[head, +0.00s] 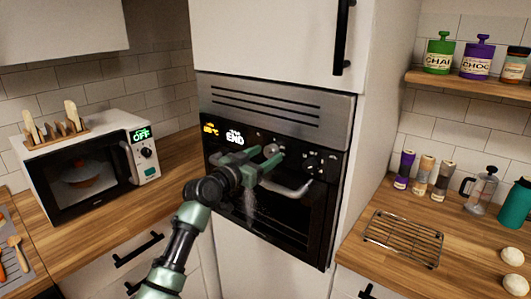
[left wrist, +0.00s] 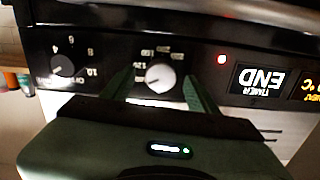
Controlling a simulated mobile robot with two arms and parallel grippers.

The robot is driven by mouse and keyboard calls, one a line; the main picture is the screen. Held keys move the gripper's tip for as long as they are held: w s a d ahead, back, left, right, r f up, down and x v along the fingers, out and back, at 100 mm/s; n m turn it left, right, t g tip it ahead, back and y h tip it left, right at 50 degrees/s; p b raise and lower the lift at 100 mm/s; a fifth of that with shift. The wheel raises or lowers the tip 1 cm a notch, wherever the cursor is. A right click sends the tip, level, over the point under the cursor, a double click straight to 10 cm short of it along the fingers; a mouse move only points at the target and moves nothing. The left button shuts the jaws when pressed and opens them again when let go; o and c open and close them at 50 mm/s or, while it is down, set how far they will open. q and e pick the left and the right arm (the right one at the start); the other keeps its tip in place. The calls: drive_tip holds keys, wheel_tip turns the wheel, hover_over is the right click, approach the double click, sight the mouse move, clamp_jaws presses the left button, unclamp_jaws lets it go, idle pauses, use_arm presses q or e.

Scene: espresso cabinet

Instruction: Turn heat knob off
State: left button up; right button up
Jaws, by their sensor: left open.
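A built-in oven (head: 280,110) stands in the tall white cabinet, with a black control panel. In the left wrist view, tilted over, a pale round knob (left wrist: 160,77) has temperature-like numbers around it. It also shows in the head view (head: 271,149). My left gripper (left wrist: 162,97) is open, its two green fingers on either side of this knob; I cannot tell whether they touch it. In the head view my left gripper (head: 277,168) is at the panel. A darker knob (left wrist: 63,67) with smaller numbers sits beside it. The right gripper is not in view.
The oven door handle (head: 288,187) lies just below. A microwave (head: 90,165) stands left; a wire rack (head: 403,238) lies on the right counter.

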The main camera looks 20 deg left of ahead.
use_arm(q)
drive_tip(key=shift+w, duration=0.15)
drive_tip(key=shift+c, duration=0.3)
clamp_jaws()
drive_tip(key=shift+n, duration=0.4)
drive_tip(key=n+p, duration=0.1)
drive_tip(key=n, duration=0.4)
drive_tip(key=shift+n+p, duration=0.3)
drive_tip(key=shift+p, duration=0.1)
drive_tip(key=n+p, duration=0.2)
drive_tip(key=n, duration=0.3)
drive_tip(key=shift+f, duration=0.1)
drive_tip(key=shift+n, duration=0.4)
